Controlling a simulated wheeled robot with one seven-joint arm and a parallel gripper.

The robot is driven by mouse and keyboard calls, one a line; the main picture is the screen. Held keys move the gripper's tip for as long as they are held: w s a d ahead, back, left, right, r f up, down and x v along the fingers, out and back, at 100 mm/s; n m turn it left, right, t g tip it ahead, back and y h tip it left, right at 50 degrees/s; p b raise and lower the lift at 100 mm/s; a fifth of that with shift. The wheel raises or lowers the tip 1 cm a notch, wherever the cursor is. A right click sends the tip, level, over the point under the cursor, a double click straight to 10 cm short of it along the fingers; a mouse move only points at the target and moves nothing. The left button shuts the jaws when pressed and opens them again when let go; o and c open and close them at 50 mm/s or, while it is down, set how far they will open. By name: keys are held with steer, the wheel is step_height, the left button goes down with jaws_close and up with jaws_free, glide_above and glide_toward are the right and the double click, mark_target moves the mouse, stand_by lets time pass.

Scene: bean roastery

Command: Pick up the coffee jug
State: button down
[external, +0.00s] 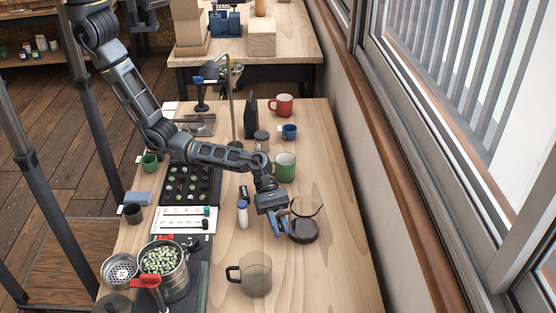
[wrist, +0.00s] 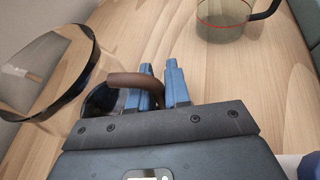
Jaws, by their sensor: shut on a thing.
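The coffee jug (external: 305,228) is clear glass with dark coffee in the bottom. It is upright at the right part of the table; I cannot tell whether it touches the wood. My gripper (external: 280,224) is at its left side, with blue fingers shut on its brown handle. In the wrist view the jug's round glass body (wrist: 45,62) fills the upper left. The handle runs in between the fingers of my gripper (wrist: 160,84), which hide part of it.
A smoky glass mug (external: 256,275) stands in front of the jug, and also shows in the wrist view (wrist: 224,22). A white-and-blue bottle (external: 242,215) is left of my gripper. A green mug (external: 285,167) stands behind. The table right of the jug is clear, with the window wall beyond.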

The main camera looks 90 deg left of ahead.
steer(key=shift+r, duration=0.2)
stand_by(0.5)
steer(key=shift+r, duration=1.4)
steer(key=s+d+r+p, duration=0.2)
steer(key=s+d+r, duration=0.4)
steer(key=s+r, duration=0.2)
steer(key=shift+s+d, duration=0.3)
steer(key=shift+s, duration=0.45)
